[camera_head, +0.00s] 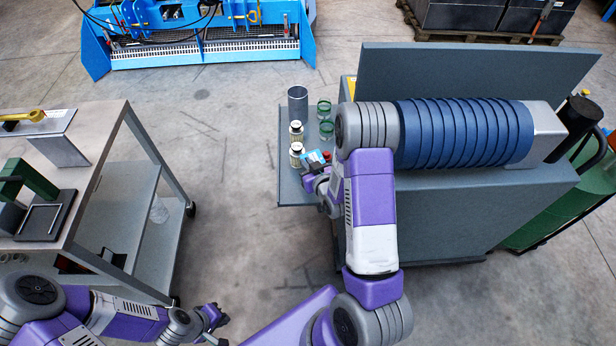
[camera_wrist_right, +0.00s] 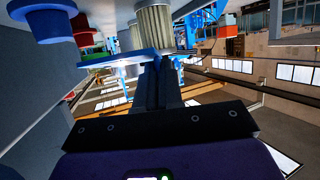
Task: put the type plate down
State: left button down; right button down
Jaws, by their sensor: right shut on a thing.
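The type plate, a small blue flat piece, shows in the head view (camera_head: 313,157) over the grey side shelf (camera_head: 286,186) of the bench. In the right wrist view, the plate (camera_wrist_right: 112,58) is gripped at one edge between dark fingers. My right gripper (camera_head: 317,172) is shut on it, low over the shelf's front part. I cannot tell whether the plate touches the shelf. The gripper and wrist partly hide it. My left gripper (camera_head: 212,316) is far off at the lower left, above the floor beside the steel cart; its finger opening is unclear.
The steel cart (camera_head: 97,140) stands left; floor between is clear.

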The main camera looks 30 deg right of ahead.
jog(key=shift+g, duration=0.3)
jog(key=f+b, duration=0.1)
jog(key=f, duration=0.3)
jog(key=f+b, duration=0.1)
jog(key=f, duration=0.1)
jog(key=shift+s+f+b, duration=0.15)
jog(key=shift+s+b, duration=0.1)
jog(key=shift+b, duration=0.1)
jog(key=c, duration=1.4)
grip_release()
jog(key=shift+o, duration=0.6)
jog(key=shift+w+r, duration=0.1)
jog(key=shift+r, duration=0.2)
jog(key=p+v, duration=0.1)
jog(key=v, duration=0.4)
jog(key=shift+d+r, duration=0.1)
jog(key=shift+r, duration=0.05)
jog(key=p+v, duration=0.6)
jog(key=p, duration=0.2)
jog(key=shift+s, duration=0.4)
